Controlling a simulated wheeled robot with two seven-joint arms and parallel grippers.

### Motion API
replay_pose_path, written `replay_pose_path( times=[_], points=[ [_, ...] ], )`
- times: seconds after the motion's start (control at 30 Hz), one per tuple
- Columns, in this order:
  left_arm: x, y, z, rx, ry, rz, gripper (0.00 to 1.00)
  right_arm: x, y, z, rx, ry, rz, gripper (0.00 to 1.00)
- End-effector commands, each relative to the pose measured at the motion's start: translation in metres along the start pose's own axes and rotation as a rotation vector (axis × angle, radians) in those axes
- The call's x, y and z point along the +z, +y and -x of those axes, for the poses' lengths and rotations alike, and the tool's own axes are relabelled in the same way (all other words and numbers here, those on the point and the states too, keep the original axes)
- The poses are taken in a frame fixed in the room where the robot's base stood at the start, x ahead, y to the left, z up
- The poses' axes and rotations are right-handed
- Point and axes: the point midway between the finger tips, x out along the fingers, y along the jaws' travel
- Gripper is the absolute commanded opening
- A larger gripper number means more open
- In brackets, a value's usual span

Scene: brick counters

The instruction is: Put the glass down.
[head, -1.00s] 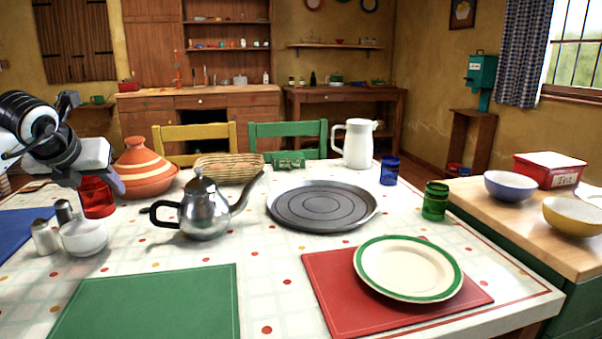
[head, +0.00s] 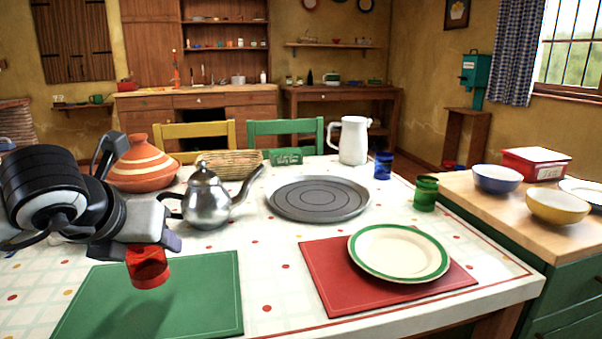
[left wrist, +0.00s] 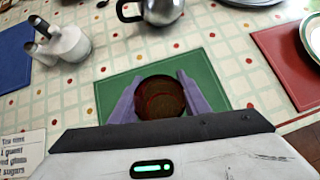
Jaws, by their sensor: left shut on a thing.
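The red glass (head: 149,270) is upright in my left gripper (head: 150,250), held above the green placemat (head: 205,290). A dark shadow lies on the mat under it. In the left wrist view the glass (left wrist: 160,98) shows from above, dark red, between the two purple fingers of my left gripper (left wrist: 160,100), with the green placemat (left wrist: 205,72) behind it. The gripper is shut on the glass. My right gripper is in neither current view.
A silver teapot (head: 207,203) stands beyond the mat. A red placemat (head: 325,285) with a green-rimmed plate (head: 398,252) lies to the right. A round grey tray (head: 318,198) lies behind.

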Motion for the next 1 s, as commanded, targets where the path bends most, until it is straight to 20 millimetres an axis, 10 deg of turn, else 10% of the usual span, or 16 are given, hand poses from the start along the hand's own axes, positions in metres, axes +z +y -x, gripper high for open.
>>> replay_pose_path(
  times=[0.3, 1.0],
  points=[
    [-0.053, -0.031, 0.033, -0.041, -0.007, -0.039, 0.17, -0.002, 0.000, 0.002, 0.001, 0.000, 0.000, 0.47],
    [0.062, -0.029, 0.143, -0.038, -0.006, -0.035, 0.17, -0.062, 0.002, 0.080, 0.074, -0.016, 0.036, 0.47]
  ],
)
